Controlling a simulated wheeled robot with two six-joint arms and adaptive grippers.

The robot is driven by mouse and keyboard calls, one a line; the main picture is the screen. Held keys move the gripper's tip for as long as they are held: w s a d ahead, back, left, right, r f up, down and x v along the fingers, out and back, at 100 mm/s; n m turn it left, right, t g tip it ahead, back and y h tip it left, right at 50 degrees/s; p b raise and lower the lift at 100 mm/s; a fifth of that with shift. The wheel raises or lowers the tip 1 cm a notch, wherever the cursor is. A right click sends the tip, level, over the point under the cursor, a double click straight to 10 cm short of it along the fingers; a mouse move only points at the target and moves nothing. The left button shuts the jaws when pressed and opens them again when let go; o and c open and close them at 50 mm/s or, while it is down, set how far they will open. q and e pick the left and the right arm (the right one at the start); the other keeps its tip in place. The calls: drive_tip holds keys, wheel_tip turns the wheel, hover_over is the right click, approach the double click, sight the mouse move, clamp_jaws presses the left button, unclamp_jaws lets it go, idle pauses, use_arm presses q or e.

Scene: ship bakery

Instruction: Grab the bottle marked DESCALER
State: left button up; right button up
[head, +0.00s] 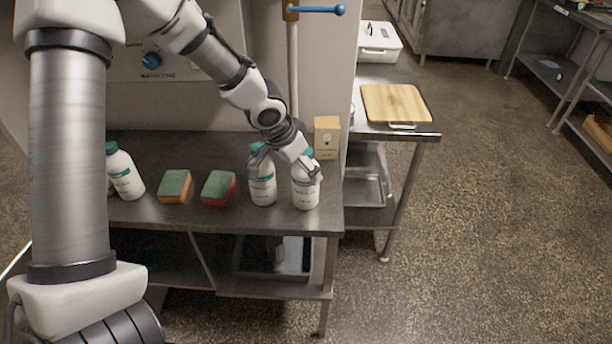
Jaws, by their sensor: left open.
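Three white bottles with green caps stand upright on the steel table: a left one (125,176), a middle one (262,186) and a right one (306,191). Their labels are too small to read, so I cannot tell which says DESCALER. My left gripper (298,165) is open at the tops of the middle and right bottles. It partly hides their caps and necks. I cannot tell whether its fingers touch either bottle. My right gripper is not in view.
Two sponges, one green and orange (175,187) and one green and red (218,188), lie between the bottles on the steel table (170,214). A small tan box (327,138) stands behind the right bottle. A cutting board (396,103) lies on a side table.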

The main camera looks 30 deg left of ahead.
use_arm(q)
drive_tip(key=x, duration=0.3)
drive_tip(key=shift+w+d+f, duration=0.1)
drive_tip(key=shift+w+f, duration=0.1)
drive_tip(key=shift+w, duration=0.15)
drive_tip(key=shift+s+r, duration=0.1)
drive_tip(key=shift+s, duration=0.05)
drive_tip(key=shift+c, duration=0.7)
clamp_jaws()
